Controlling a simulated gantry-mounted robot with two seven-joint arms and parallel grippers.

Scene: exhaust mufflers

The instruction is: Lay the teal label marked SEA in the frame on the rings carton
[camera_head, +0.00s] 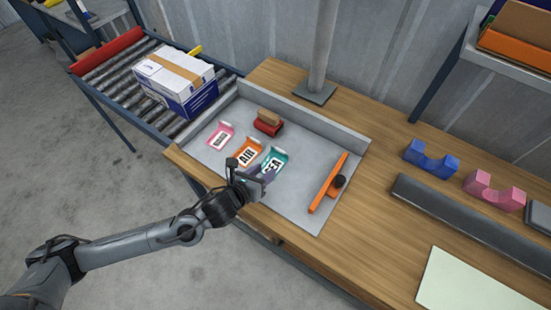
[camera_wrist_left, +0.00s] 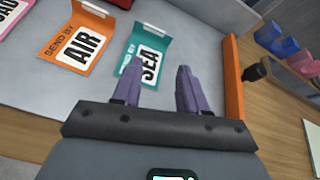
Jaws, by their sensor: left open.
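The teal label marked SEA (camera_head: 275,158) lies on the grey tray, rightmost of three labels. It also shows in the left wrist view (camera_wrist_left: 141,42), just beyond my fingers and partly covered by them. My left gripper (camera_head: 267,176) is at the near end of this label. In the wrist view its two purple fingers (camera_wrist_left: 157,72) stand apart with nothing held; I cannot tell whether they touch the label. A white and blue carton (camera_head: 166,80) with brown tape sits on the rollers at the back left. Its frame and any marking are too small to make out.
The orange AIR label (camera_head: 246,152) and a pink label (camera_head: 219,136) lie left of the teal one. A red and brown block (camera_head: 268,122) lies behind. A post (camera_head: 318,60) stands behind.

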